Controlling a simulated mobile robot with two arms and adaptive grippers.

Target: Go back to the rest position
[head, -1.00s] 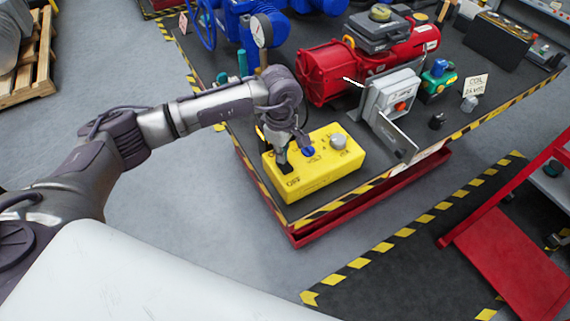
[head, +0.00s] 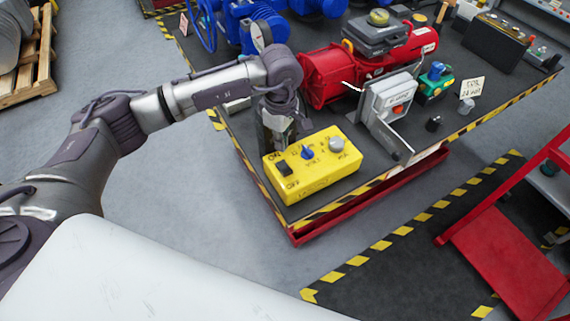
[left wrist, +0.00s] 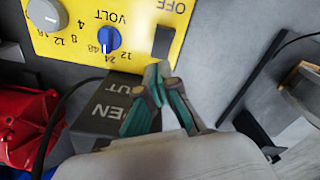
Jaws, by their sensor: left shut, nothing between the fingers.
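My left gripper (head: 274,143) hangs above and behind the yellow control box in the head view, its fingertips partly hidden by shadow and the wrist. In the left wrist view its fingers (left wrist: 160,72) are shut with nothing between them. The yellow box (head: 318,177) lies near the table corner and also shows in the left wrist view (left wrist: 75,40). It carries a black ON/OFF switch (head: 284,168), a blue VOLT knob (head: 307,152) and a grey knob (head: 336,144). The blue knob's mark points near 24 in the left wrist view. My right gripper is not in view.
The table edge has yellow-black tape (head: 322,213). A red motor actuator (head: 365,67), a grey box with a red button (head: 390,97) and a blue valve (head: 245,25) stand behind. A red stand (head: 515,245) is at right.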

